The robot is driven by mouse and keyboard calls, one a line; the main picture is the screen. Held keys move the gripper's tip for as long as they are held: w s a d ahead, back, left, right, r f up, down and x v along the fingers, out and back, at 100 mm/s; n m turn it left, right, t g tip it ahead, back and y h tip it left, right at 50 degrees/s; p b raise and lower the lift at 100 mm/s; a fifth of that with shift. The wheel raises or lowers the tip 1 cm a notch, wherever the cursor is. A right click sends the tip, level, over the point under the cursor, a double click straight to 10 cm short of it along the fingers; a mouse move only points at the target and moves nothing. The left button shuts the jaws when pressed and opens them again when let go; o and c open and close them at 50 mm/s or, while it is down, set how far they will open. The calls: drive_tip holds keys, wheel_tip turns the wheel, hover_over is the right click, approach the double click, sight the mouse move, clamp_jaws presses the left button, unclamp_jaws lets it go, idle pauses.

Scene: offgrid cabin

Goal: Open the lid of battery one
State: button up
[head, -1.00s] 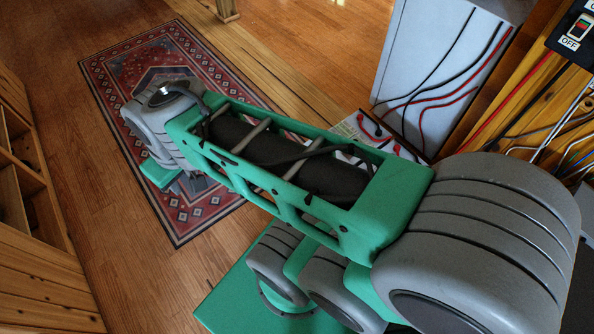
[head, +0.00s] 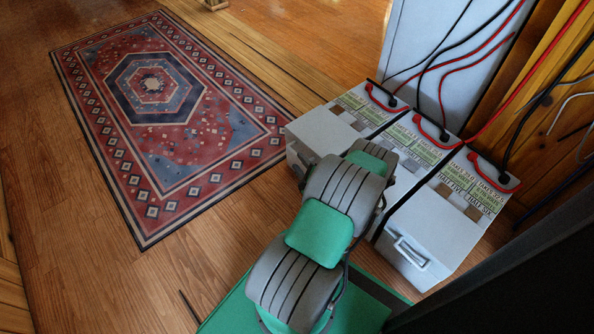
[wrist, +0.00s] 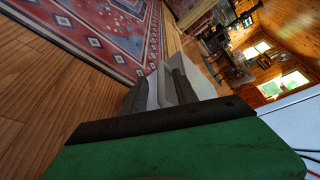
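Three pale grey batteries stand side by side in the head view: a left one (head: 322,128), a middle one (head: 398,183) partly behind my arm, and a right one (head: 440,228) with a handle on its front. Their tops carry printed labels, and I cannot read which is battery one. No lid looks raised. My gripper is hidden in the head view behind my arm. In the wrist view, my gripper's green body and dark edge (wrist: 165,122) fill the bottom.
Red and black cables (head: 443,95) rise from the batteries along a pale cabinet (head: 410,45). A patterned red rug (head: 215,160) lies on the wooden floor to the left. The floor and rug are clear. A dark panel (head: 520,285) blocks the lower right.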

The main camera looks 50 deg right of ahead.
drive_tip(key=shift+m+h, duration=0.4)
drive_tip(key=shift+m, duration=0.2)
drive_tip(key=w+d+f+b, duration=0.1)
drive_tip(key=w+d, duration=0.1)
drive_tip(key=w+d+f+b, duration=0.1)
drive_tip(key=w+d+f, duration=0.1)
drive_tip(key=shift+b, duration=0.3)
drive_tip(key=shift+w+d, duration=0.3)
drive_tip(key=shift+w, duration=0.1)
drive_tip(key=shift+c, duration=0.5)
clamp_jaws()
